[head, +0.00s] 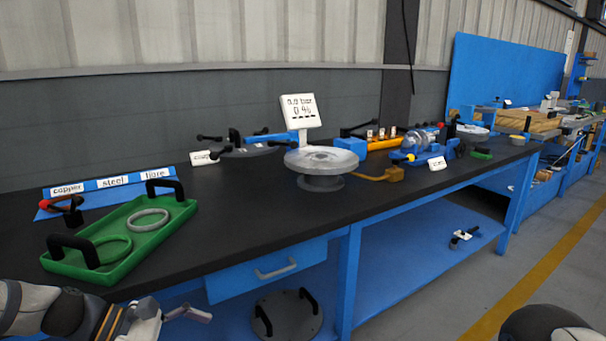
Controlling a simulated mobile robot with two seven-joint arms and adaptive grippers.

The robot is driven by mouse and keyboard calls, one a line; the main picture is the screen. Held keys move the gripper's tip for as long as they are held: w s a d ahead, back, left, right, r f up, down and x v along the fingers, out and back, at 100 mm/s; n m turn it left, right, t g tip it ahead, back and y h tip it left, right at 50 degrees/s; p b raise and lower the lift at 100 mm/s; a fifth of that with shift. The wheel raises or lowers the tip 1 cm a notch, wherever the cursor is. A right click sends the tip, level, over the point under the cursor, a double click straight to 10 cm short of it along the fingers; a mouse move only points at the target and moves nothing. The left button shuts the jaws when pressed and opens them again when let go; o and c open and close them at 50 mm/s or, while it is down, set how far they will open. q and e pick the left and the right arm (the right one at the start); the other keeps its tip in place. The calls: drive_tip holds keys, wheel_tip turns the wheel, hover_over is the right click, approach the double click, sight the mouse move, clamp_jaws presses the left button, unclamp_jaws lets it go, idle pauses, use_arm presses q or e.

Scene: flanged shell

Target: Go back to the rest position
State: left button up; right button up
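My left arm comes in at the bottom left. Its gripper (187,313) is in front of the bench's front edge, below the green tray (118,262), and touches nothing that I can see. Its fingers are small and seen from the side, so I cannot tell whether they are open or shut. The tray has black handles and holds a grey ring (148,219) and a green ring (105,250). A dark rounded part at the bottom right seems to be mine; my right gripper is not in view.
The black bench top (235,230) is clear between tray and flanged piece. A display (300,111), a blue label strip (110,190) and clamping devices stand at the back. A drawer (268,271) is below; a handled grey disc (287,315) lies on the lower shelf. Floor at right is free.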

use_arm(q)
drive_tip(key=s+d+f+m+g+y+p, duration=0.1)
drive_tip(key=s+d+f+m+g+y, duration=0.15)
drive_tip(key=s+f, duration=0.55)
drive_tip(key=s+d+f+m+g+y, duration=0.2)
drive_tip(key=s+d+f+m, duration=0.3)
drive_tip(key=s, duration=0.6)
drive_tip(key=s+a+m+y+p, duration=0.1)
drive_tip(key=s+a+m+y, duration=0.2)
drive_tip(key=s, duration=0.8)
drive_tip(key=s+a+m+y, duration=0.3)
drive_tip(key=s+a+m, duration=0.5)
drive_tip(key=s, duration=0.3)
drive_tip(key=shift+a+g+p, duration=0.15)
drive_tip(key=shift+g+p, duration=0.2)
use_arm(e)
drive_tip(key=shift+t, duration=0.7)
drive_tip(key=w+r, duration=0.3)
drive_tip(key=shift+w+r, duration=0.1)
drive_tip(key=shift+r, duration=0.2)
